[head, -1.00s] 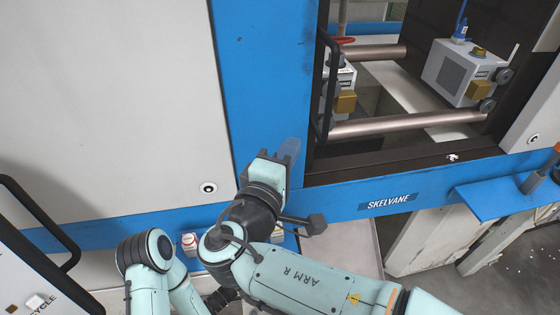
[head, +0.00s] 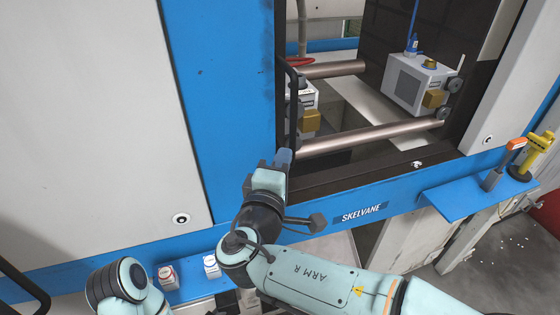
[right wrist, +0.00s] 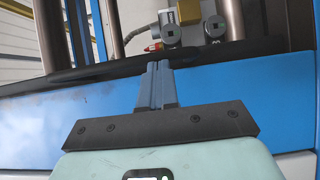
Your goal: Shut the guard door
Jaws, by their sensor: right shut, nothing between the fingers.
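The guard opening of the machine is uncovered, with the inside showing in the head view. A black bar handle (head: 291,105) stands at the left edge of this opening, beside a blue upright panel (head: 225,100); I cannot tell exactly where the door panel ends. My right gripper (head: 283,158) is shut and empty, its fingertips just below and left of the handle's lower end; I cannot tell whether they touch. My left gripper is out of view.
Inside are copper-coloured rods (head: 375,135) and a grey box unit (head: 415,85). A blue shelf (head: 465,200) with orange- and yellow-topped handles juts out at right.

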